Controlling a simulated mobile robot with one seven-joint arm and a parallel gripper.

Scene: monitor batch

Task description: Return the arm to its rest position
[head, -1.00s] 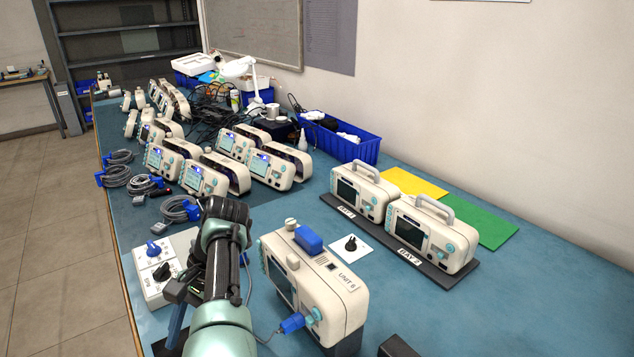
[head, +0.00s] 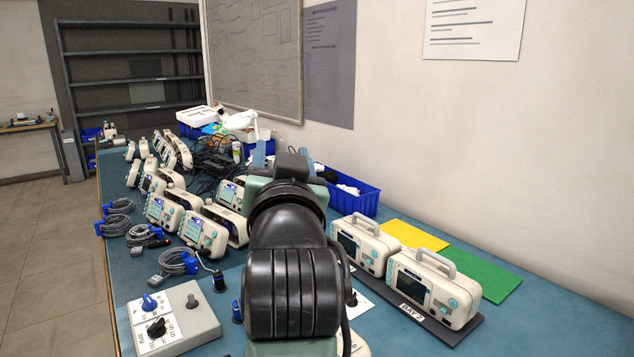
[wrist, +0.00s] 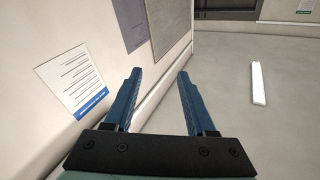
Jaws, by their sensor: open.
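My arm stands raised in the middle of the head view, its black wrist joints close to the camera. My gripper (wrist: 157,84) shows in the wrist view with its two blue fingers spread apart and nothing between them. It points away from the bench, towards a pale plain surface beside the wall. In the head view the gripper is mostly hidden behind my arm; only bits of blue show past it. No object is held or touched that I can see.
The blue bench (head: 560,322) carries several monitors, coiled cables, a blue bin (head: 352,198) and a grey control box (head: 172,322). Two monitors stand on a dark bay base (head: 462,330) at right. The wall, with a paper sheet (wrist: 72,84), runs along the right side of the bench.

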